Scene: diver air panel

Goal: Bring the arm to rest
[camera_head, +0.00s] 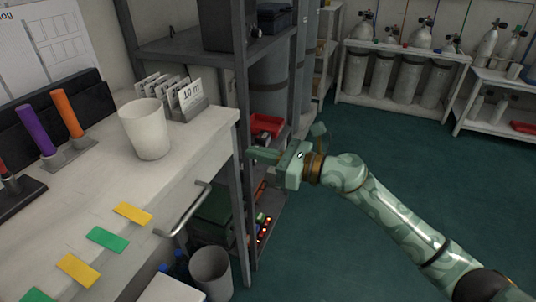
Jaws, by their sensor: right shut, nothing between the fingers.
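My right arm comes in from the lower right, patterned pale green with brass-coloured rings. Its gripper (266,156) points left, beside the grey shelf post and just right of the white counter's end. The fingers are shut with nothing visible between them. The gripper appears to be in open air, though whether it touches the post cannot be told. My left gripper is not in view.
The white counter (190,150) carries a white cup (146,128), a card holder (186,108), purple and orange tubes, and yellow and green tags. Grey shelving (244,190) stands behind the gripper. A bin (211,272) is below. Green floor (420,170) is clear at right.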

